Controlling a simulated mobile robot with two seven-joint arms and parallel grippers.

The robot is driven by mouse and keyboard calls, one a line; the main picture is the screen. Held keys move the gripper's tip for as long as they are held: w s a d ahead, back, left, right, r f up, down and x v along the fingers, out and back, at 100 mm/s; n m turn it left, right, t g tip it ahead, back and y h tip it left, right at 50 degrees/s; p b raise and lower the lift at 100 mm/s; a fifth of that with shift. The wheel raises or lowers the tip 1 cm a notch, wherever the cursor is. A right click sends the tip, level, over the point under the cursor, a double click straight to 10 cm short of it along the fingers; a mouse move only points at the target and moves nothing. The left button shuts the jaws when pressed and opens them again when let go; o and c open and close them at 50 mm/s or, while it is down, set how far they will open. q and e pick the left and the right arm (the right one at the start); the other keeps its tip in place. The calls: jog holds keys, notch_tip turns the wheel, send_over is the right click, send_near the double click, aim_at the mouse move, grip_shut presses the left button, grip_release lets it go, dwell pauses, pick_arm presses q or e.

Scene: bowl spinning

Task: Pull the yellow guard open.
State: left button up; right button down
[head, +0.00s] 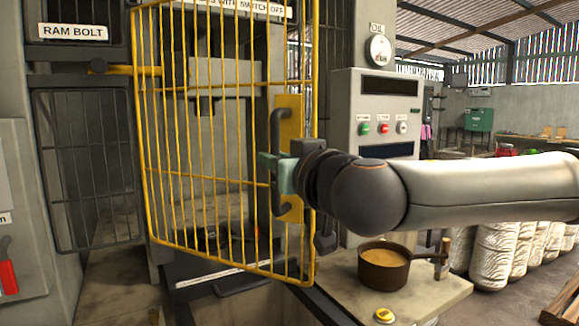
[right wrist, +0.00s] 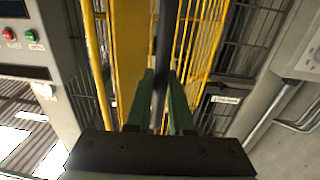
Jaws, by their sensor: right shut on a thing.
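The yellow guard (head: 206,170) is a tall wire-mesh gate in front of the press, in the middle left of the head view. A yellow plate with a dark upright handle (head: 275,130) sits on its right side. My right gripper (head: 272,172) is shut on the handle. In the right wrist view the green fingers (right wrist: 160,100) lie on both sides of the dark handle bar (right wrist: 163,45), with the yellow plate behind it. The guard's right edge stands out towards the camera, at an angle to the machine's front. My left gripper is not in view.
A control box (head: 376,130) with green, red and white buttons stands right of the guard. White sacks (head: 497,250) stand at the right.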

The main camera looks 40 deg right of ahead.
pick_arm(q)
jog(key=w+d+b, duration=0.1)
jog(key=b, duration=0.1)
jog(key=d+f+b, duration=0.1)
jog(key=b, duration=0.1)
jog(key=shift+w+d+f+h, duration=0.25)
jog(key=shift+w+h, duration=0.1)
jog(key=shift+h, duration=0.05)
pick_arm(e)
jog(key=s+a+m+h, duration=0.1)
jog(key=s+a+h, duration=0.1)
jog(key=a, duration=0.7)
jog(key=shift+s+g, duration=0.25)
jog(key=shift+g, duration=0.05)
jog(key=shift+r+m, duration=0.1)
jog(key=shift+m, duration=0.2)
jog(key=c, duration=1.2)
grip_release()
jog(key=shift+c, duration=0.2)
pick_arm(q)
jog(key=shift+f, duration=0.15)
pick_arm(e)
jog(key=o, duration=0.4)
jog(key=shift+o, duration=0.2)
